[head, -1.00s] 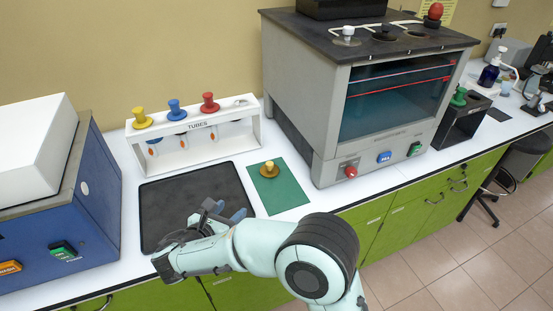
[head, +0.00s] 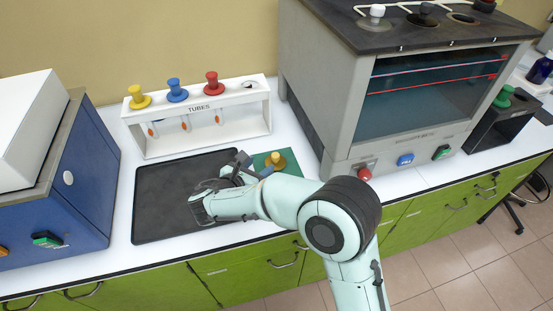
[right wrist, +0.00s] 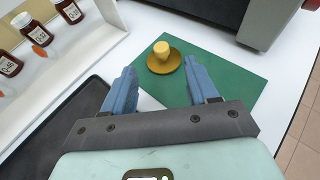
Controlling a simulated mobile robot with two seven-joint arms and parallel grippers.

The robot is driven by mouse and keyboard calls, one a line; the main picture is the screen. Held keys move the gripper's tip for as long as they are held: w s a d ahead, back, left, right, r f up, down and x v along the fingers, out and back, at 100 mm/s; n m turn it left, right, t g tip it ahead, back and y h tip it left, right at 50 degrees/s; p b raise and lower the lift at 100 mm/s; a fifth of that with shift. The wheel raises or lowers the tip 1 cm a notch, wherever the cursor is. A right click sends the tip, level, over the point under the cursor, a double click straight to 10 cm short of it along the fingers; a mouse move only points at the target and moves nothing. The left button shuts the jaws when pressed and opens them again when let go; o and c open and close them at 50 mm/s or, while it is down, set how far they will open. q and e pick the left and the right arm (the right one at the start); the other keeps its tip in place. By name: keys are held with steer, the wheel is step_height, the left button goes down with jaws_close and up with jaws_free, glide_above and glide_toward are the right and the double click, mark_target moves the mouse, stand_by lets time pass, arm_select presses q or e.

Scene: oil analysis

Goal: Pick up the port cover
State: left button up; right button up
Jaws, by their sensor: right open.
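The port cover (head: 276,161), a yellow-brown disc with a knob on top, rests on the green mat (head: 288,155). In the right wrist view the port cover (right wrist: 163,58) lies on the mat (right wrist: 238,88) ahead of my fingertips, roughly in line with the gap between them. My right gripper (head: 244,166) is over the black tray's right side, just left of the cover; part of the mat is hidden by my arm. In the right wrist view its blue fingers (right wrist: 162,85) are spread and empty, not touching the cover. My left gripper is not visible.
A white tube rack (head: 199,128) with yellow, blue and red knobs stands behind the black tray (head: 160,205). A grey machine (head: 345,110) rises close to the right of the mat. A blue device (head: 70,180) stands at the left.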

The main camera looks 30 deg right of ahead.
mark_target(275, 155)
steer(key=x, duration=0.4)
steer(key=shift+w+d+f, duration=0.1)
steer(key=shift+d+f, duration=0.05)
steer(key=shift+d, duration=0.05)
steer(key=x, duration=0.5)
steer(key=shift+f, duration=0.35)
jaws_close()
